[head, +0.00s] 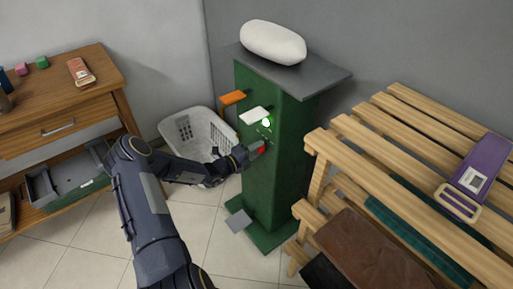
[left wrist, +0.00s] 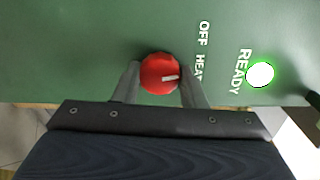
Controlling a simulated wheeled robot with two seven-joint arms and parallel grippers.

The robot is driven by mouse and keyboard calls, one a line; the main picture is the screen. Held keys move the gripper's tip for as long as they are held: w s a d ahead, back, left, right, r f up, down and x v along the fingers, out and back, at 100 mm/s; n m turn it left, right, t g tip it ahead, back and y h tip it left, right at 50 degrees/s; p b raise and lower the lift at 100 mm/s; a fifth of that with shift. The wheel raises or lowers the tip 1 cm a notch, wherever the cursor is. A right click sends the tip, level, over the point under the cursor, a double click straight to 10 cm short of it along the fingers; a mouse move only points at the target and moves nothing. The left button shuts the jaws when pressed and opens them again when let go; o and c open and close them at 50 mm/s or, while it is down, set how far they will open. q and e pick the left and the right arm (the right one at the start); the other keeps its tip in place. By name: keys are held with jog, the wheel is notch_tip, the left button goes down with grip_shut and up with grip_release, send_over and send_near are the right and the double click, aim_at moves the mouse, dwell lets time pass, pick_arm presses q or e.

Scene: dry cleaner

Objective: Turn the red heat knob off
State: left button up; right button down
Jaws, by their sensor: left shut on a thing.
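The red heat knob (left wrist: 158,74) is on the front of the green press column (head: 256,190). It also shows in the head view (head: 261,150), partly covered by my gripper. My left gripper (head: 254,149) is shut on the knob, with one finger on each side of it in the left wrist view (left wrist: 160,85). A pale pointer mark on the knob points toward the HEAT lettering (left wrist: 200,67). The OFF lettering (left wrist: 204,33) stands beside it. A READY lamp (left wrist: 260,74) glows green-white. My right gripper is not in view.
A white laundry basket (head: 190,135) stands behind my left arm. A wooden slatted rack (head: 400,150) is close on the right, a wooden drawer table (head: 60,110) on the left.

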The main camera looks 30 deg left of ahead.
pick_arm(q)
jog(key=shift+n+p, duration=0.6)
jog(key=shift+n, duration=2.5)
jog(key=shift+f+h, duration=0.1)
jog(key=shift+h, duration=0.2)
jog(key=o, duration=1)
jog(key=v, duration=0.8)
jog(key=shift+w, duration=0.1)
